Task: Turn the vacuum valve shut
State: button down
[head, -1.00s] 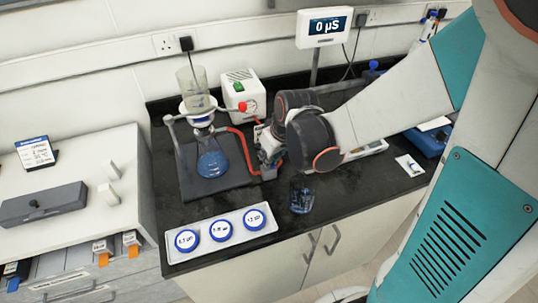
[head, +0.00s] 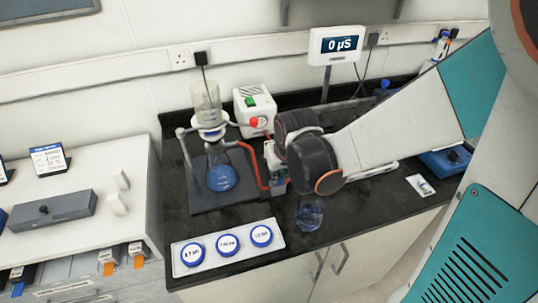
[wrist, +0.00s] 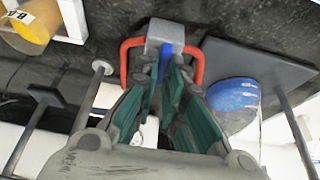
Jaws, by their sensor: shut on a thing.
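The vacuum valve is a small grey block (wrist: 166,33) with a blue lever (wrist: 165,62) and red tubing on both sides, seen in the wrist view. My gripper (wrist: 165,70) has its green-padded fingers on either side of the lever and is shut on it. The lever points from the block toward my palm, about square to the tubing. In the head view, my gripper (head: 276,165) covers most of the valve, and only a grey part (head: 278,188) shows by the red tube (head: 250,165).
Left of my gripper stands a flask of blue liquid (head: 221,178) under a glass funnel (head: 206,98). A white pump (head: 254,110) is behind. A beaker (head: 309,214) stands close in front. A white tray (head: 217,257) with three labelled round pots lies at the front.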

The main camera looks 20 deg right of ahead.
jog(key=c, duration=1.7)
grip_release()
jog(key=shift+r, duration=0.15)
jog(key=shift+v, duration=5.9)
jog(key=shift+s, duration=0.2)
jog(key=shift+s+d+r+t, duration=0.1)
jog(key=shift+s+r+t, duration=0.35)
jog(key=shift+s, duration=1.2)
jog(key=shift+s+d+r+t, duration=0.1)
jog(key=shift+s+r+t, duration=0.35)
jog(key=shift+s, duration=1.2)
jog(key=shift+s+d+r+t, duration=0.1)
jog(key=shift+s+r+t, duration=0.35)
jog(key=shift+s, duration=1.2)
